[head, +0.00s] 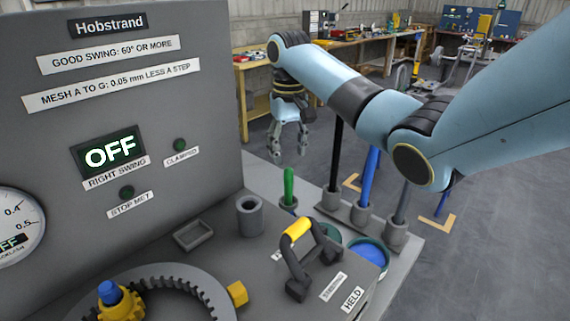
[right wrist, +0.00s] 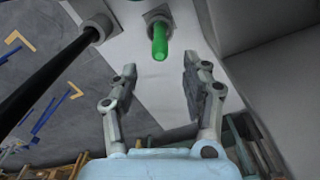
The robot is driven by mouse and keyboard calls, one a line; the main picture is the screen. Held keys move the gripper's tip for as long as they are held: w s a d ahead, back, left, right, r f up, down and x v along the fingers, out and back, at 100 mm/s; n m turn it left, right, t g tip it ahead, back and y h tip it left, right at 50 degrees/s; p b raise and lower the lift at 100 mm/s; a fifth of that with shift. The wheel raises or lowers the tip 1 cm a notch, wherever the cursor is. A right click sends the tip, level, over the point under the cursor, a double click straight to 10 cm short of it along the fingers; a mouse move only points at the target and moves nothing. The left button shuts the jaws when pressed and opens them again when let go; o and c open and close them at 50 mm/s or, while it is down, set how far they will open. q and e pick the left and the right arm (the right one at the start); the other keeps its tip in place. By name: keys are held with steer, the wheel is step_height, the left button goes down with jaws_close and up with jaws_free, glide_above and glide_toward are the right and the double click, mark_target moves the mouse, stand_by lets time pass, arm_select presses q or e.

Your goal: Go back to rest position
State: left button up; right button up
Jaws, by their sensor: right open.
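My right gripper (head: 287,152) hangs from the light blue arm in the head view, above the far end of the grey bench. Its fingers point down, spread apart and empty. In the right wrist view the two fingers (right wrist: 160,78) stand wide apart with nothing between them. A green rod (head: 289,187) stands upright in a holder below the gripper, and the gripper is apart from it. The green rod also shows ahead of the fingers in the right wrist view (right wrist: 160,42). My left gripper is in neither view.
A grey panel (head: 200,95) reading OFF rises at the left. The bench holds a yellow-topped handle (head: 297,231), a ring gear (head: 190,285), a grey cup (head: 250,216) and a black rod (head: 336,155) in a holder. Open floor (head: 480,230) lies to the right.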

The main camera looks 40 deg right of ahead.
steer(key=shift+r, duration=0.35)
steer(key=shift+r, duration=0.1)
